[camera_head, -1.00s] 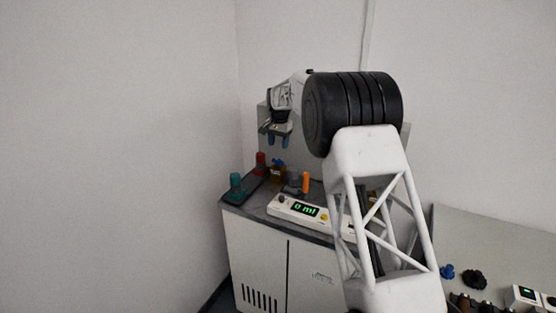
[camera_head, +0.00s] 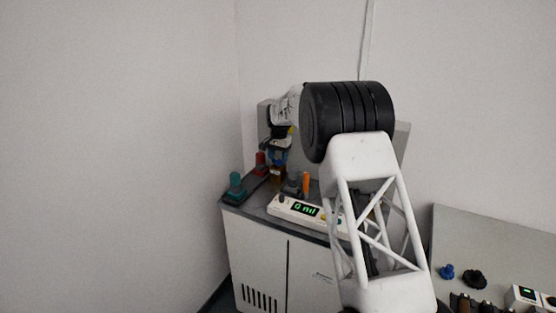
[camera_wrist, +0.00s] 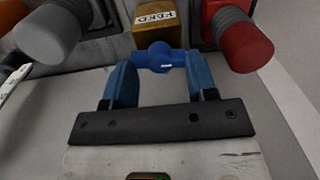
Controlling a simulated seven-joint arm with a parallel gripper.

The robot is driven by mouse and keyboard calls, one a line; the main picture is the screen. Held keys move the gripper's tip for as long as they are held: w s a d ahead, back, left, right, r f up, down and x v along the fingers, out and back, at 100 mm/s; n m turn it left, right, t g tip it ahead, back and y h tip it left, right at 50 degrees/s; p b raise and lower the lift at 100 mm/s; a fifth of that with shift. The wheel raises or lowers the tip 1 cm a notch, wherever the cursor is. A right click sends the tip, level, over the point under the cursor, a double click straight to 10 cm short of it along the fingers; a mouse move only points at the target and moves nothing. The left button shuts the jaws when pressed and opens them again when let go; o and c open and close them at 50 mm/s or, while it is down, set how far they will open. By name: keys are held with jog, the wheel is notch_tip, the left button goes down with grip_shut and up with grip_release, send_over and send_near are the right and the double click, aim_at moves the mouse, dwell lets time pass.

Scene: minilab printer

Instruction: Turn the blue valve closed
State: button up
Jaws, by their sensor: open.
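The blue valve (camera_wrist: 160,57) is a small handle on a yellow-brown labelled block (camera_wrist: 157,22), near the top of the wrist view. My gripper (camera_wrist: 160,72) is open, with its two blue fingers on either side of the valve. The right fingertip is very close to the valve's right end; I cannot tell whether it touches. In the head view my gripper (camera_head: 278,158) points down just above the yellow-brown block (camera_head: 278,177) on the cabinet top. The valve cannot be made out there behind the fingers.
A red knob (camera_wrist: 240,38) and a grey knob (camera_wrist: 47,35) flank the block. A teal bottle-like item (camera_head: 236,185), an orange cylinder (camera_head: 306,182) and a display unit reading 0 ml (camera_head: 305,209) stand close by. A side table (camera_head: 495,245) lies right.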

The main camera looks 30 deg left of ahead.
jog(key=shift+f, duration=0.7)
jog(key=c, duration=0.9)
jog(key=shift+n, duration=0.9)
jog(key=o, duration=0.9)
